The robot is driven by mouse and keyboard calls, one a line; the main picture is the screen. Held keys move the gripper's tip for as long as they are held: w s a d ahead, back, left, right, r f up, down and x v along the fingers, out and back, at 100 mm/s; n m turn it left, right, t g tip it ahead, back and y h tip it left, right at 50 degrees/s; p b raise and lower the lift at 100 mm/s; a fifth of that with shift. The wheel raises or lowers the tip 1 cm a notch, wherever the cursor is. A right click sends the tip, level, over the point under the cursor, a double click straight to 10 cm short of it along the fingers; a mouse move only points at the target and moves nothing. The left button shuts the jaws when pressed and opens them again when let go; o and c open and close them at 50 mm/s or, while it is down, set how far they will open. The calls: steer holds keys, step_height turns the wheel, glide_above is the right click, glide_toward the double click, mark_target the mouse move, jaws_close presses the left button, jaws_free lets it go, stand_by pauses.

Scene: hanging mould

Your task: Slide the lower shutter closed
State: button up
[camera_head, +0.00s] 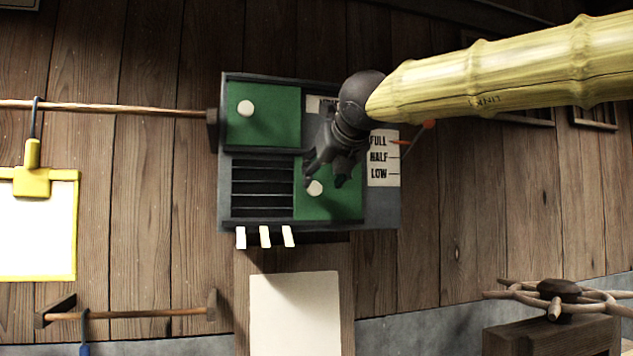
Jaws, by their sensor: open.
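The lower shutter (328,208) is a green panel with a white knob (315,188), at the right of the box's lower row. Left of it, dark slats (262,188) show in the uncovered part of that row. My gripper (325,183) is open, its dark fingers pointing down at the lower shutter. Its fingertips are around or just in front of the white knob; I cannot tell whether they touch it. My gripper and wrist hide part of the shutter's upper area.
The upper green shutter (270,130) with its own white knob (245,107) sits at upper left of the grey box. A FULL/HALF/LOW gauge plate (383,180) with an orange pointer (428,124) is at right. White tabs (264,237) stick out below. A handwheel (555,290) stands at lower right.

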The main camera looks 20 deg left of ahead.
mark_target(316, 185)
steer(key=p+x, duration=0.1)
steer(key=x, duration=0.4)
steer(key=shift+w+a+f, duration=0.15)
steer(key=shift+w+a, duration=0.05)
steer(key=shift+w, duration=0.1)
jaws_close()
